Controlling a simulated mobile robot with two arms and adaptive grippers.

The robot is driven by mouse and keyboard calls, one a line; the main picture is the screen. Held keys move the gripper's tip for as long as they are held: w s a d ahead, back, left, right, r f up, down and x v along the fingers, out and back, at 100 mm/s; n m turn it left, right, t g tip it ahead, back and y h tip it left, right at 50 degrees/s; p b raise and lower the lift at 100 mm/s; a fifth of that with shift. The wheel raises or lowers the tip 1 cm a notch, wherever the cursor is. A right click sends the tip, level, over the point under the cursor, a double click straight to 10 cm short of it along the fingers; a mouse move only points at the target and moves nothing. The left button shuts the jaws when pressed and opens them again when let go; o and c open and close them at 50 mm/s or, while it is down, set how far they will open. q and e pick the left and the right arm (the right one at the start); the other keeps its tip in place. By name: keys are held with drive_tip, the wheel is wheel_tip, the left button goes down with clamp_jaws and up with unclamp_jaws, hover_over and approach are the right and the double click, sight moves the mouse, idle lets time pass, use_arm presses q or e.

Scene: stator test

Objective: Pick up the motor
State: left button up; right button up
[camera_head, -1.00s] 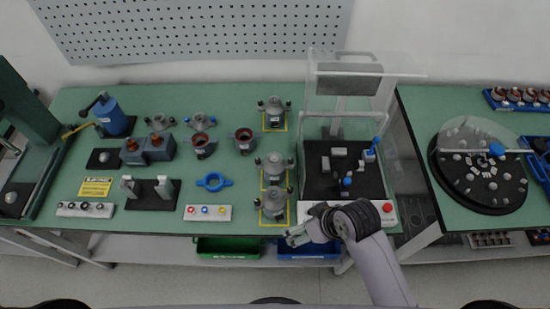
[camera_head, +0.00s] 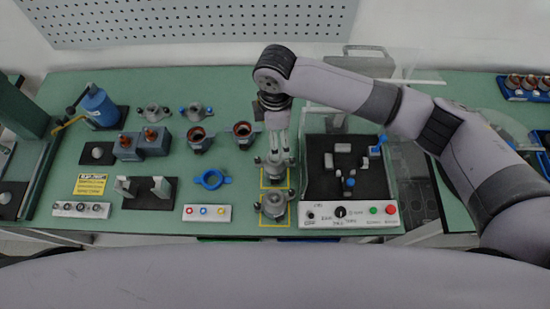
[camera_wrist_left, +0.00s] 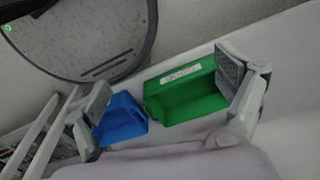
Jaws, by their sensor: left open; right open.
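Two grey motors stand in yellow-outlined squares on the green bench in the head view, one (camera_head: 275,170) behind the other (camera_head: 273,207). My right gripper (camera_head: 278,150) points down right over the rear motor, with its open fingers at the motor's top. I cannot tell whether the fingers touch it. My right arm covers the bench spot behind that motor. My left gripper (camera_wrist_left: 165,95) is open in the left wrist view, with no motor between its fingers. It is not visible in the head view.
A test fixture with a black base (camera_head: 345,185) stands just right of the motors. The left wrist view shows a green bin (camera_wrist_left: 185,95) and a blue bin (camera_wrist_left: 122,120).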

drive_tip(key=b, duration=0.3)
hover_over(274, 163)
drive_tip(key=w, duration=0.1)
wheel_tip(274, 163, down, 6)
drive_tip(key=shift+d+r, duration=0.15)
drive_tip(key=shift+r, duration=0.05)
wheel_tip(274, 163, down, 6)
drive_tip(key=b, duration=0.6)
drive_tip(key=shift+w+r, duration=0.15)
drive_tip(key=f+b, duration=0.6)
drive_tip(key=b, duration=0.1)
drive_tip(key=shift+w, duration=0.2)
use_arm(q)
wheel_tip(274, 163, down, 16)
drive_tip(key=shift+s+f, duration=0.15)
drive_tip(key=shift+s, duration=0.15)
use_arm(e)
drive_tip(key=shift+r, duration=0.1)
drive_tip(key=shift+c, duration=0.5)
use_arm(q)
drive_tip(key=shift+s, duration=0.15)
use_arm(e)
clamp_jaws()
